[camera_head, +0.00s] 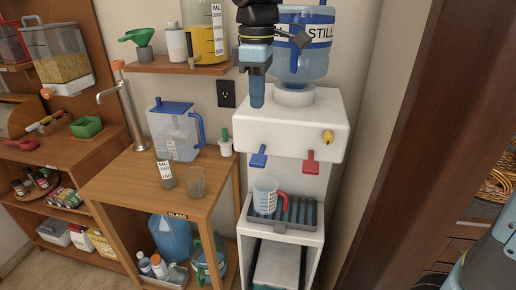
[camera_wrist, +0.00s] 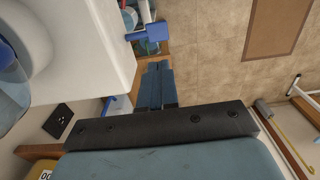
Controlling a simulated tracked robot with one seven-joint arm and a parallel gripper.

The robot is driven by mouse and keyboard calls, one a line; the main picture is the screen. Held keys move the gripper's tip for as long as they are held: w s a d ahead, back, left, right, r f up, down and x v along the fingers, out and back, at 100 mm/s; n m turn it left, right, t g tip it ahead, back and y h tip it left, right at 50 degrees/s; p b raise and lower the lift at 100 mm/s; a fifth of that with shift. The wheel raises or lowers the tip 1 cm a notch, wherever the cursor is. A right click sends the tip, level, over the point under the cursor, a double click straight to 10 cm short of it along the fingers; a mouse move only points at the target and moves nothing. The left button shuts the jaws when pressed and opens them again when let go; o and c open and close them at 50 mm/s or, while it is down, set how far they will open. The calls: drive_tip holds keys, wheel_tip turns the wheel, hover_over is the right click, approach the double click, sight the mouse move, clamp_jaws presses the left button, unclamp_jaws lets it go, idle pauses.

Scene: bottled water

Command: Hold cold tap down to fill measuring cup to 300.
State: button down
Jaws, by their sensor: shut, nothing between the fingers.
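The white water dispenser (camera_head: 290,130) stands at the middle right in the head view. Its blue cold tap (camera_head: 258,157) is on the front at the left, and its red tap (camera_head: 310,162) is to the right. A clear measuring cup (camera_head: 266,194) with a red handle stands upright on the drip tray (camera_head: 302,214), below the blue tap; I cannot make out any water level. My gripper (camera_head: 257,103) is shut and empty, pointing down above the blue tap and apart from it. In the wrist view the shut fingers (camera_wrist: 160,66) lie beside the white dispenser body, with a blue lever-like part (camera_wrist: 152,33) beyond.
A wooden table (camera_head: 135,180) with a blue-lidded pitcher (camera_head: 175,135) and two small glasses stands left of the dispenser. A shelf (camera_head: 165,67) with a yellow-filled jug is above. A bottle labelled STILL (camera_head: 300,50) tops the dispenser. A dark wooden frame (camera_head: 400,140) borders the right.

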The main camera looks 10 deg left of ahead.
sight(258, 160)
drive_tip(key=shift+f, duration=0.15)
wheel_tip(258, 160, down, 14)
drive_tip(key=shift+r, duration=0.1)
idle(0.6)
